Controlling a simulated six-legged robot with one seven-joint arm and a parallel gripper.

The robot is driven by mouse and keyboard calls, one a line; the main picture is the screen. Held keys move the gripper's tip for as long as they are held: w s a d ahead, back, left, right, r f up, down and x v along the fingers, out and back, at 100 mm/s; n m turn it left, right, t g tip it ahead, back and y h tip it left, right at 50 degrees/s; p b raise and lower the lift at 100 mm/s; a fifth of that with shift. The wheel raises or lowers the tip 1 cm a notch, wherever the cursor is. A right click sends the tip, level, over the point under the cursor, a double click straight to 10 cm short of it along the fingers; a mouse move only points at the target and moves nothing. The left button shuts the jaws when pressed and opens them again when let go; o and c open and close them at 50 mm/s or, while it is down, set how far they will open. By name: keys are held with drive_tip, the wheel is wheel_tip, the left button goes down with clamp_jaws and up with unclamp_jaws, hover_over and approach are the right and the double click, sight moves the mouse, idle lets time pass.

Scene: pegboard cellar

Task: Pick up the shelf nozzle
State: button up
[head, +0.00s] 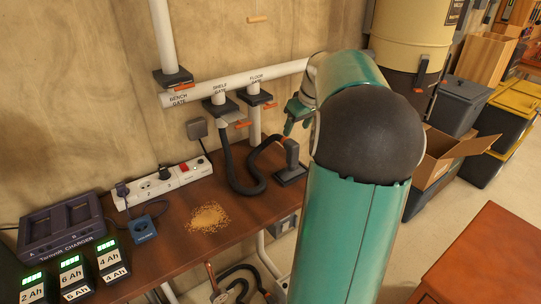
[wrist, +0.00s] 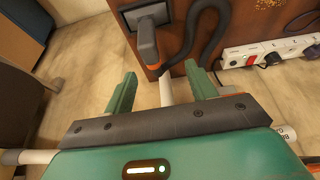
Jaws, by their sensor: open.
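The shelf nozzle (head: 291,158) is dark grey with an upright neck, an orange collar and a flat foot. It stands near the right end of the brown workbench (head: 160,262). A black hose (head: 245,185) loops from its top to the pipe marked SHELF GATE. My gripper (head: 293,118) is above the nozzle, close to the wall pipes, open and empty. In the wrist view the nozzle (wrist: 147,42) is just beyond the open fingers (wrist: 160,76), nearer the left finger. I see no contact.
White pipes (head: 240,83) with gates run along the wall beside my gripper. A power strip (head: 165,180), a pile of sawdust (head: 208,217), a charger (head: 62,232) and several batteries (head: 71,272) occupy the bench. An open cardboard box (head: 445,165) stands at right.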

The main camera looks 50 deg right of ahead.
sight(295, 144)
drive_tip(key=d+f, duration=0.1)
drive_tip(key=f, duration=0.1)
drive_tip(key=w+d+f, duration=0.1)
drive_tip(key=f, duration=0.2)
drive_tip(key=w+d+f, duration=0.1)
drive_tip(key=f, duration=0.1)
drive_tip(key=shift+w+f, duration=0.1)
drive_tip(key=shift+f, duration=0.2)
drive_tip(key=shift+w+x, duration=0.2)
drive_tip(key=shift+x, duration=2.95)
drive_tip(key=shift+r, duration=0.1)
drive_tip(key=shift+c, duration=0.5)
clamp_jaws()
drive_tip(key=shift+r, duration=0.1)
